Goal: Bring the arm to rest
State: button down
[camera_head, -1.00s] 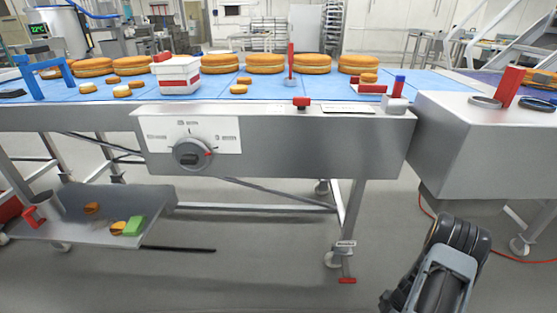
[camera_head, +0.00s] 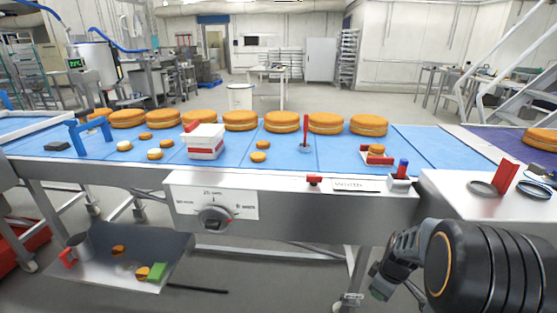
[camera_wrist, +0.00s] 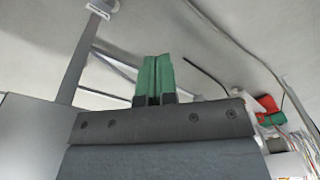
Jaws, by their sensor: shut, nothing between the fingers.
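My gripper (camera_wrist: 158,62) shows in the wrist view with its two green fingertips together and nothing between them. In the head view my gripper (camera_head: 380,288) hangs at the lower right, in front of and below the conveyor's front edge, with its fingers hard to make out. It touches nothing that I can see. In the wrist view the grey floor, a metal leg and, at the right, a small red and green thing (camera_wrist: 268,108) lie beyond the fingers.
The blue conveyor (camera_head: 345,152) carries several filled rounds, a white tub (camera_head: 206,147) and a blue frame (camera_head: 78,137). A dial panel (camera_head: 215,217) is on its front. A steel table (camera_head: 440,205) stands at the right. A low tray (camera_head: 110,275) holds small pieces at lower left.

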jog(key=s+a+r+m+t+p, duration=0.1)
jog(key=s+a+r+m+p, duration=0.2)
jog(key=r, duration=0.7)
jog(key=s+a+r+m+t+p, duration=0.1)
jog(key=s+a+r+m+p, duration=0.2)
jog(key=r, duration=0.8)
jog(key=s+a+r+m+t+h+p, duration=0.1)
jog(key=s+a+r+m+p, duration=0.2)
jog(key=r+p, duration=0.5)
notch_tip(320, 180, up, 3)
jog(key=s+a, duration=0.1)
jog(key=a, duration=0.1)
jog(key=shift+a+p, duration=0.4)
jog(key=shift+a, duration=0.1)
